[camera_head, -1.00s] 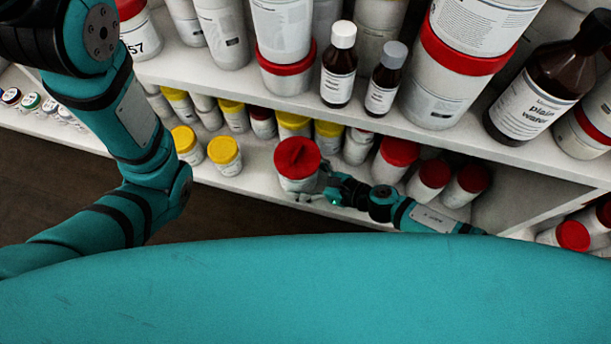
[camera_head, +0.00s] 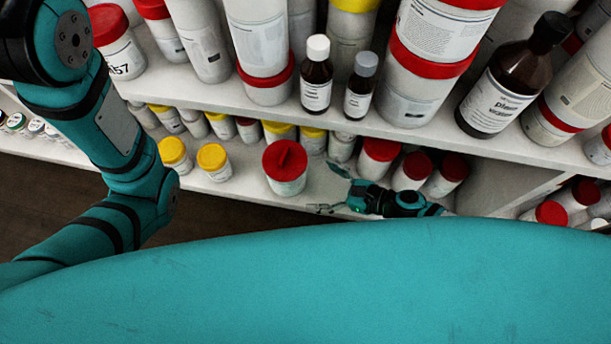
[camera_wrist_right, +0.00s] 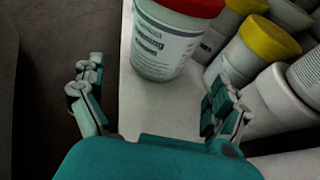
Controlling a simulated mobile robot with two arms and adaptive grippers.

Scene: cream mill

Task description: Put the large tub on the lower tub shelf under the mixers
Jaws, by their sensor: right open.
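The large tub (camera_head: 285,167) is white with a red lid and stands upright on the lower tub shelf (camera_head: 243,186), near its front edge. My right gripper (camera_head: 325,194) is open and empty, to the right of the tub and apart from it. In the right wrist view the tub (camera_wrist_right: 165,40) stands beyond the open fingers of my right gripper (camera_wrist_right: 158,100), with a gap between. My left arm comes in at the left of the head view, but its gripper is out of the picture.
Yellow-lidded tubs (camera_head: 213,161) stand left of the large tub, and red-lidded tubs (camera_head: 412,169) stand to its right behind my right arm. Smaller tubs fill the shelf's back. The upper shelf (camera_head: 395,132) holds bottles and stacked tubs above. Dark floor lies in front.

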